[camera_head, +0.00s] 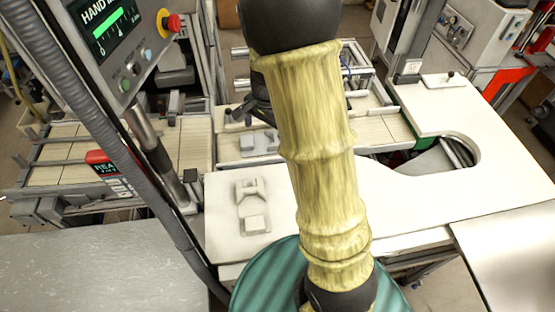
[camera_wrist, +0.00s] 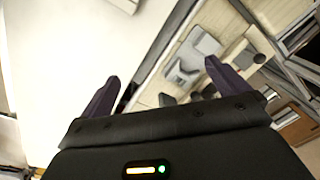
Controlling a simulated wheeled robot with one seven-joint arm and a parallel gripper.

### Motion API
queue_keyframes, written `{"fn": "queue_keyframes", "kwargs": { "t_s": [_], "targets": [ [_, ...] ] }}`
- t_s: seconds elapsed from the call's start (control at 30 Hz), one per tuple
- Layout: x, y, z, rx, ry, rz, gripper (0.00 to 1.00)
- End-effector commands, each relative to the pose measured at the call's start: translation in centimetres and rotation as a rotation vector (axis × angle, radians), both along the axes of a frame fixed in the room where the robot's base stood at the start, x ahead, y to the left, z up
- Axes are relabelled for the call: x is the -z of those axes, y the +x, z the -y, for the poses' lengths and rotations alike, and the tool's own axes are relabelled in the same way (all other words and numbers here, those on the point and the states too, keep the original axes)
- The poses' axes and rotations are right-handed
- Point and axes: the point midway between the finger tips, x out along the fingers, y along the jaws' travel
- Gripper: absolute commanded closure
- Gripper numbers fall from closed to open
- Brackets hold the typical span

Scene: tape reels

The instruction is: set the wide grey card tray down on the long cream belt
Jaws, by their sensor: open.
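The long cream belt (camera_head: 180,145) runs across the middle of the head view, with grey side rails. A flat grey piece with raised parts, apparently the card tray (camera_head: 260,142), lies on it just left of my arm. The tray also shows in the wrist view (camera_wrist: 183,72), beyond and between my fingers. My gripper (camera_wrist: 162,72) is open, its two dark fingers wide apart with nothing between them. In the head view the gripper is mostly hidden behind my yellow-sleeved arm. The tray looks apart from both fingers.
A white worktop (camera_head: 420,190) with a rounded cutout lies in front of the belt. A pale grey recessed shape with raised blocks (camera_head: 252,207) is on its left part. A control panel (camera_head: 112,40) on a post stands at the left. A teal round surface (camera_head: 265,280) is at front.

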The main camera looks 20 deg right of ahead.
Motion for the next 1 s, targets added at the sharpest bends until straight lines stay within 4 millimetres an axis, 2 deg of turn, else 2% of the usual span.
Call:
{"fn": "queue_keyframes", "kwargs": {
  "t_s": [0.03,0.2,0.3,0.4,0.53,1.0],
  "targets": [
    [-0.8,-1.9,-0.1,-0.097,-0.004,0.021,0.00],
    [-2.5,-7.4,-0.8,-0.475,-0.061,0.094,0.00],
    [-3.1,-10.6,-1.2,-0.691,-0.109,0.134,0.00],
    [-3.4,-12.9,-1.5,-0.856,-0.153,0.160,0.00],
    [-3.5,-14.1,-1.6,-0.952,-0.181,0.173,0.00],
    [-3.5,-14.0,-1.6,-0.955,-0.181,0.173,0.00]
  ]
}}
